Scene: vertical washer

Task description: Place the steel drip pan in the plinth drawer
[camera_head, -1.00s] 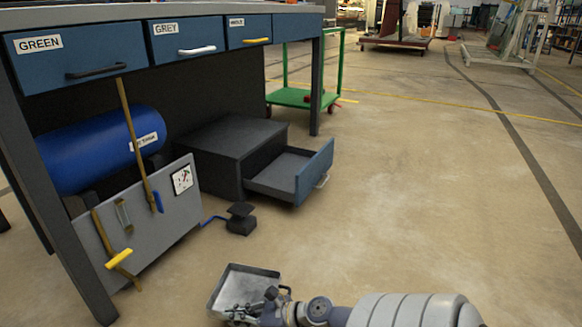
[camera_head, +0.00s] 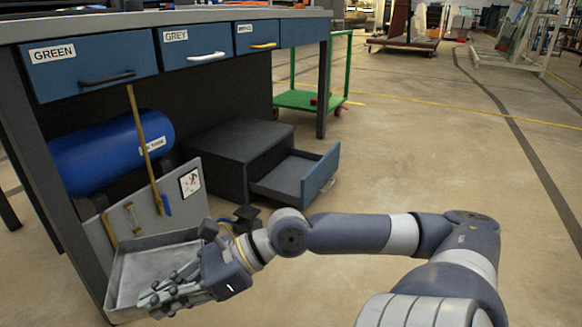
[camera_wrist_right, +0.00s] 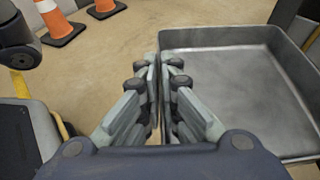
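The steel drip pan (camera_head: 150,262) is a shallow grey rectangular tray, held off the floor in front of the workbench's left part in the head view. My right gripper (camera_head: 160,294) is shut on its near rim, and the pan looks empty. In the right wrist view the pan (camera_wrist_right: 240,85) lies to the right, with its side wall between the closed fingers (camera_wrist_right: 159,72). The plinth drawer (camera_head: 287,177), with a blue front, is pulled out of a dark low box (camera_head: 228,145) and looks empty. My left gripper is out of view.
The workbench (camera_head: 323,90) stands over the box. A blue tank (camera_head: 100,157), a grey panel (camera_head: 190,205) with hanging tools and a small black pedal-like object (camera_head: 247,216) are near the pan. The floor (camera_head: 430,150) right of the drawer is clear. Orange cones (camera_wrist_right: 62,22) show in the wrist view.

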